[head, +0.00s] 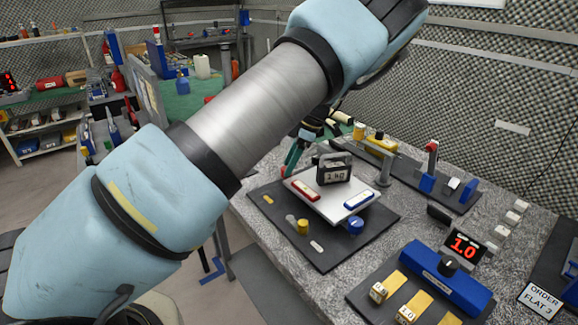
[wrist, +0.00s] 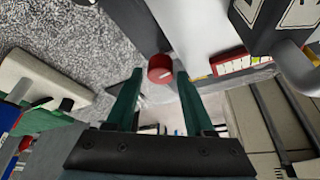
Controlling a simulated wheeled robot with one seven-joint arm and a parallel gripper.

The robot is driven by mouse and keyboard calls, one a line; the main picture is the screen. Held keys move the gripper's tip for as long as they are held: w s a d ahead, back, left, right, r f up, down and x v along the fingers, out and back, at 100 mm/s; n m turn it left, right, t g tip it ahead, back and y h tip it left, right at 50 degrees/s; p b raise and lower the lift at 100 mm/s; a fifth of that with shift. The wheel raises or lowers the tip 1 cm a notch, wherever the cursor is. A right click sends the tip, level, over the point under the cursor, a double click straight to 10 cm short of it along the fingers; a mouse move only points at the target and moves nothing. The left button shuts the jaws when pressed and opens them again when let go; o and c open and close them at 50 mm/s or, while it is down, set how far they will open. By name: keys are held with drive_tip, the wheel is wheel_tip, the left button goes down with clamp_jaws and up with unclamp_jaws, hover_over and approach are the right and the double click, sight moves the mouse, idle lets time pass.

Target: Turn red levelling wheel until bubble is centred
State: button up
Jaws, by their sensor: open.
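The red levelling wheel (wrist: 160,68), with a pale mark on its face, shows in the wrist view. My gripper (wrist: 160,75) is open, with one green finger on each side of the wheel; I cannot tell if either touches it. In the head view my gripper (head: 293,158) is at the far left corner of the white levelling plate (head: 325,207), and I cannot make out the red wheel there. The plate bears a red-framed level (head: 304,191), a blue-framed level (head: 358,200) and a dark 1 kg weight (head: 334,174). The bubbles are too small to read.
A blue wheel (head: 356,225) and a yellow wheel (head: 303,227) are at the plate's near side on a dark mat (head: 325,258). The weight stands close to my gripper. A blue device with a red 1.0 display (head: 463,246) is at the right. A grey post (head: 384,172) stands behind the plate.

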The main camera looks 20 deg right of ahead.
drive_tip(key=b+v, duration=0.2)
drive_tip(key=v, duration=0.8)
drive_tip(key=shift+b, duration=0.3)
drive_tip(key=shift+a, duration=0.1)
